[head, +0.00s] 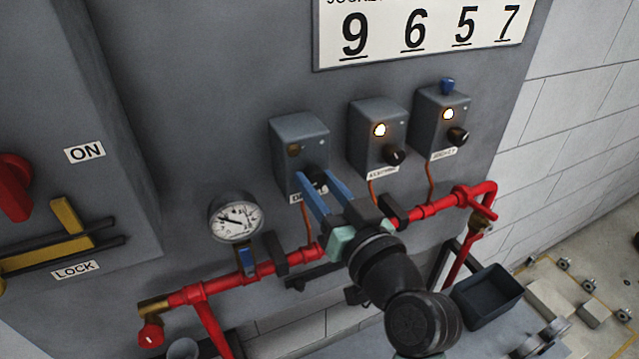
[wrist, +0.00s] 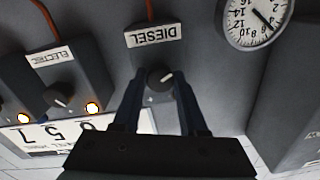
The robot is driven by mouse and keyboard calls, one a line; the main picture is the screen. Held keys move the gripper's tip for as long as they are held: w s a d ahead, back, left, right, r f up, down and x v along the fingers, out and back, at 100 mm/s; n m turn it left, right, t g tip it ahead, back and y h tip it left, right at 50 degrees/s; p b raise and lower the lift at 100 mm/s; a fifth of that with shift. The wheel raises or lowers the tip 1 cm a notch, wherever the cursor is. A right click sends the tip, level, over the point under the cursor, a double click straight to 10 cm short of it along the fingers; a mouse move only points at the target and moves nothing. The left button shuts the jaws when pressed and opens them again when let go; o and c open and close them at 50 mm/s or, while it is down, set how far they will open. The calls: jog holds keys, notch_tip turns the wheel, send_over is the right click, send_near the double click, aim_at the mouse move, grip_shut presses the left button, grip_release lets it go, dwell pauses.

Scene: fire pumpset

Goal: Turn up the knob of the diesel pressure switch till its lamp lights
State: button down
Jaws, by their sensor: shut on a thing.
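The diesel pressure switch (head: 300,140) is the left of three grey boxes on the panel. Its lamp (head: 293,150) looks dark in the head view. Its black knob (wrist: 160,77) shows in the wrist view, with a white pointer mark slanting up to the right. The upside-down DIESEL label (wrist: 154,35) is above it there. My gripper (head: 314,178) reaches the knob from the front, one blue finger on each side, and is shut on it. In the wrist view the fingers (wrist: 158,84) flank the knob; the diesel lamp is not visible there.
The electric switch (head: 377,140) and the rightmost switch (head: 441,120) have lit lamps. A red pipe (head: 265,269) runs below the boxes, with a pressure gauge (head: 237,217) at left. A dark bin (head: 488,292) is at lower right.

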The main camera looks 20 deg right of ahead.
jog(key=shift+m, duration=2.3)
jog(key=shift+c, duration=2.2)
grip_release()
jog(key=s+b, duration=0.4)
jog(key=s, duration=0.9)
jog(key=shift+d, duration=0.35)
jog(key=shift+f, duration=0.1)
